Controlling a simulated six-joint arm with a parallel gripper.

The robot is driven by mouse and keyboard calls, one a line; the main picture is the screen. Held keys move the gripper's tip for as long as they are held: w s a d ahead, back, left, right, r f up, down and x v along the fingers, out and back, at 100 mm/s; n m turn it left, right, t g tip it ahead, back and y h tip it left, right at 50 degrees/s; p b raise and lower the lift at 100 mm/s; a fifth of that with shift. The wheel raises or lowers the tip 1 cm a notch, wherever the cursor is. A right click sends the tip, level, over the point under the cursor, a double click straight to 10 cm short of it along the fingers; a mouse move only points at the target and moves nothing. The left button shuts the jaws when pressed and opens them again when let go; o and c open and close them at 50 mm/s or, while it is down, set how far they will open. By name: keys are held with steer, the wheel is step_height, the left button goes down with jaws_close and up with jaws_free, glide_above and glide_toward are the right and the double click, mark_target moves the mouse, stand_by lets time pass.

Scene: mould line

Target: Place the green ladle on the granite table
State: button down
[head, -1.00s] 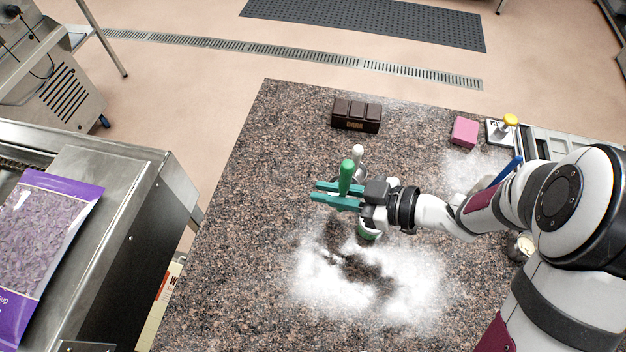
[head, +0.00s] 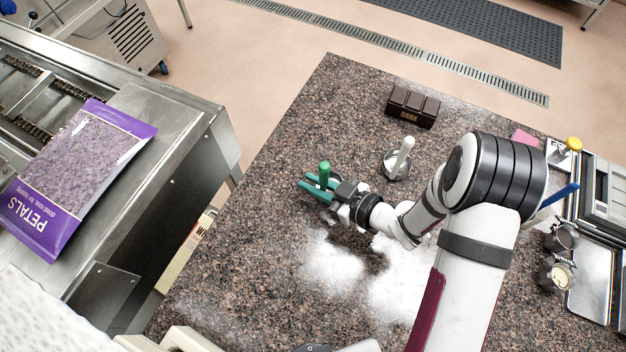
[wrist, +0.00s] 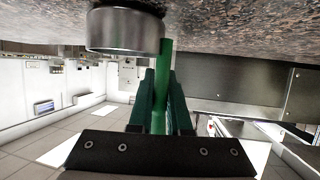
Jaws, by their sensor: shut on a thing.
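The green ladle (head: 324,168) is held upright in my gripper (head: 311,188), its green handle standing up between the two teal fingers. In the wrist view the green handle (wrist: 159,88) runs between the fingers, and the ladle's round metal bowl (wrist: 125,30) shows at the top left. In the head view the bowl is hidden by my gripper. The granite table (head: 255,215) lies beneath the gripper, which is over its left part. I cannot tell whether the bowl touches the surface.
A white-handled ladle (head: 402,155) stands to the right of my gripper. A dark chocolate block (head: 412,107) lies behind it. White powder (head: 333,262) covers the table in front. A metal machine with a purple petals bag (head: 80,165) is across a gap at left. The table's back left is clear.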

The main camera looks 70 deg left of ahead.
steer(key=c, duration=0.9)
jaws_free()
steer(key=shift+o, duration=0.2)
